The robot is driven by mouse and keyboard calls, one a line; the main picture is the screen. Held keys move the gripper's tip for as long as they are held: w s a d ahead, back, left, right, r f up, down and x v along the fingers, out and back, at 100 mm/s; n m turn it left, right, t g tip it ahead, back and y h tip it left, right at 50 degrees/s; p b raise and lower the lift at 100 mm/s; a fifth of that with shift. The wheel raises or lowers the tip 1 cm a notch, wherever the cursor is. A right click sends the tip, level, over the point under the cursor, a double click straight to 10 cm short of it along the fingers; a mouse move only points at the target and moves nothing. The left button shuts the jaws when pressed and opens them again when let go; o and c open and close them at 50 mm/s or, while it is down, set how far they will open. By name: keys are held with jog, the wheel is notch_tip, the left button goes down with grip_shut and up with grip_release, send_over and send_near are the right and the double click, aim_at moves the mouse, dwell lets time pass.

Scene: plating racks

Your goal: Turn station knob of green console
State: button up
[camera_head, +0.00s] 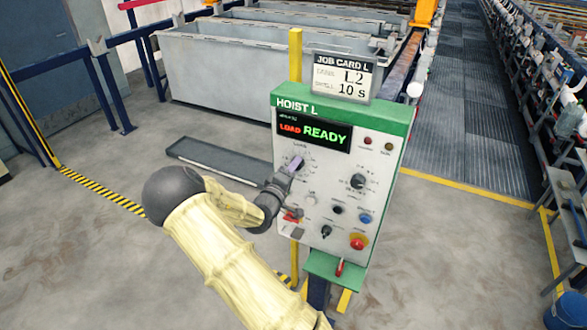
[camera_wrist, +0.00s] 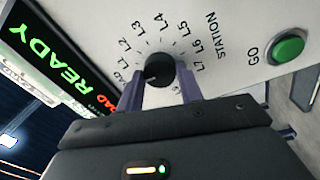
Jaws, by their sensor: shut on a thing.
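The green console (camera_head: 388,120), labelled HOIST L, has a green-rimmed white panel and stands upright at centre right in the head view. Its display (camera_head: 314,132) reads LOAD in red and READY in green. My gripper (camera_head: 295,163) is at the panel's upper left and hides most of the station knob there. In the wrist view my gripper (camera_wrist: 172,90) has its two purple fingers on either side of the black station knob (camera_wrist: 159,68), shut on it. A pale mark on the knob points left, toward the LOAD end of the dial.
A job card (camera_head: 344,77) above the console reads L2 and 10 s. A second black knob (camera_head: 358,181), small buttons and a red stop button (camera_head: 357,242) share the panel. A green GO button (camera_wrist: 288,48) is right of the dial. Grey tanks (camera_head: 230,65) stand behind.

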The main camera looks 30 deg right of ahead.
jog(key=shift+n, duration=0.6)
jog(key=o, duration=1)
jog(key=b+v, duration=0.5)
jog(key=v, duration=1.2)
jog(key=shift+s+a, duration=0.15)
jog(key=shift+a, duration=0.1)
